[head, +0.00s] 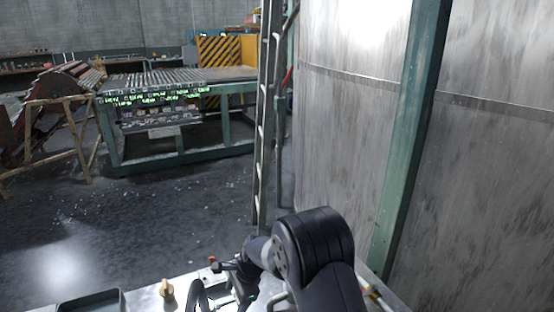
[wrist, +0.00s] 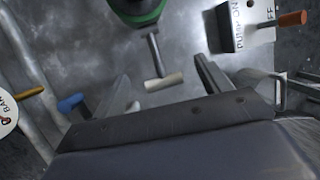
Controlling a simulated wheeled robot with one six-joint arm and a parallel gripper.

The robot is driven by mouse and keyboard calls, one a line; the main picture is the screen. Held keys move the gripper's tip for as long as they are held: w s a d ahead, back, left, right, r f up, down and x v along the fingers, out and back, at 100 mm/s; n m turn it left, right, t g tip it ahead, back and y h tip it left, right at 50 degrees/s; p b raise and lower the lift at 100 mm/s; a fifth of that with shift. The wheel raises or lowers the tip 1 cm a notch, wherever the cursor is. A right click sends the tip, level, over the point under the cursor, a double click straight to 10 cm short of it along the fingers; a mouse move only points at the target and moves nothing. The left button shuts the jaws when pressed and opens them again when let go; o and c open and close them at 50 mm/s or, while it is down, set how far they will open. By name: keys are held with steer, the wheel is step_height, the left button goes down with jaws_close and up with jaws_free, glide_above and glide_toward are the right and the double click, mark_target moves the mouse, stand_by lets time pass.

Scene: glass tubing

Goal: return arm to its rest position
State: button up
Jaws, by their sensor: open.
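My gripper (wrist: 162,70) is open in the wrist view, its two fingers spread apart with nothing held between them. A pale bar on a metal stem (wrist: 163,81), under a dark green-rimmed body (wrist: 138,10), shows in the gap between the fingers; I cannot tell how far beyond them it lies. In the head view my black arm is bent over the bench at the bottom centre. The gripper is hard to make out there among dark parts.
The wrist view shows a pump on/off plate (wrist: 252,38), an orange-tipped lever (wrist: 291,19) and a blue-tipped handle (wrist: 71,103). In the head view, a dark tray (head: 92,297) and brass knob (head: 167,290) are on the bench. A large tank (head: 345,140) stands close right.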

steer(key=shift+d+f+y+b, duration=0.2)
steer(key=shift+y+b, duration=0.1)
steer(key=shift+b, duration=0.15)
steer(key=shift+r, duration=0.1)
steer(key=shift+r, duration=0.1)
